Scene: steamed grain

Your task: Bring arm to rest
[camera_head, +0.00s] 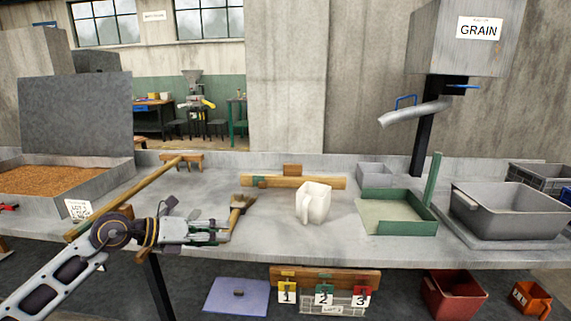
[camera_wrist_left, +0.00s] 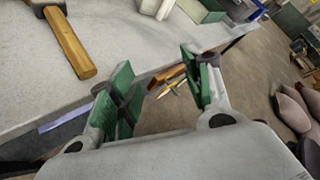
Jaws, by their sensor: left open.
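My left arm comes in from the left in the head view. Its gripper (camera_head: 222,231) is over the front edge of the grey bench (camera_head: 280,228), close to a brush (camera_head: 238,208). In the left wrist view the gripper (camera_wrist_left: 160,88) has its green-padded fingers spread apart with nothing between them. A wooden handle (camera_wrist_left: 70,45) lies on the bench to the left of the fingers in that view. My right gripper does not show in either view.
A white jug-like vessel (camera_head: 313,203) stands mid-bench. A green-rimmed tray (camera_head: 400,227) and a grey tub (camera_head: 510,212) stand to its right. A grain bin (camera_head: 112,178) is at left. A spout (camera_head: 415,112) hangs above. Numbered tags (camera_head: 324,298) hang below the front edge.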

